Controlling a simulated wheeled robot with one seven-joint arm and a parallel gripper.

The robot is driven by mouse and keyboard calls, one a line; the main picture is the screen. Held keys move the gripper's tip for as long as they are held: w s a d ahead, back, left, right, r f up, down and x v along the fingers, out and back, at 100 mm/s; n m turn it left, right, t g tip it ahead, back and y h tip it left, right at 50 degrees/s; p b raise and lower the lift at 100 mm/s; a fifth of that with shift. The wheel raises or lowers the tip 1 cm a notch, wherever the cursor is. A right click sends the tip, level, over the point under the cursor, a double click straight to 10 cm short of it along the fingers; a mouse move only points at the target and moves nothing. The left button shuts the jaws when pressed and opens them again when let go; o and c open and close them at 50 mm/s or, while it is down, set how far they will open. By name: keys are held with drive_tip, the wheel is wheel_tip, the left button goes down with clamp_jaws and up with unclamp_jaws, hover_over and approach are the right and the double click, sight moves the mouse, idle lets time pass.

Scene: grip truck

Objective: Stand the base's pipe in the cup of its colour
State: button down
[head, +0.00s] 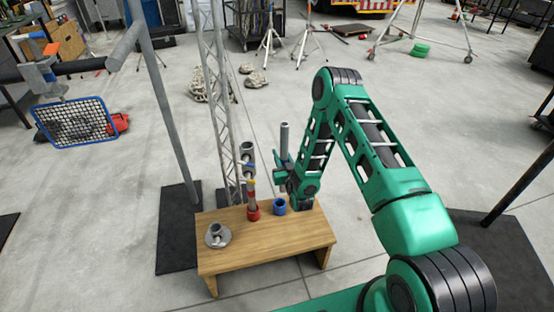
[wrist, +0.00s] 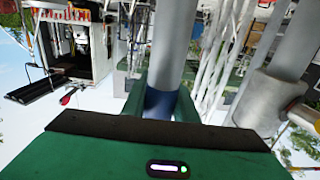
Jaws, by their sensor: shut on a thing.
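A grey pipe (head: 284,138) stands upright in my gripper (head: 284,166), up and to the right of the blue cup (head: 279,206) in the head view. My gripper is shut on it; in the wrist view the pipe (wrist: 173,45) shows a blue band (wrist: 160,103) between the jaws (wrist: 160,110). The pipe's lower end is hidden, so I cannot tell its height over the cup. The red cup (head: 253,214) stands left of the blue one, with a banded post (head: 252,190) in it. A grey round base (head: 217,236) with a short socket sits at the bench's left.
The wooden bench (head: 262,255) carries the cups and base. A grey fitting (head: 248,160) tops the post beside my gripper. A lattice truss (head: 216,100) and a slanted pole (head: 157,90) rise behind and left. The bench's front is clear.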

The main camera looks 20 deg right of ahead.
wheel_tip(320, 180, down, 7)
drive_tip(key=w+a, duration=0.1)
drive_tip(key=shift+w+f, duration=0.15)
drive_tip(key=shift+w, duration=0.1)
idle(0.5)
drive_tip(key=shift+f, duration=0.65)
idle(0.6)
drive_tip(key=shift+f, duration=0.35)
drive_tip(key=shift+s+f, duration=0.1)
drive_tip(key=shift+f, duration=3.05)
drive_tip(key=c, duration=1.3)
unclamp_jaws()
drive_tip(key=shift+c, duration=0.2)
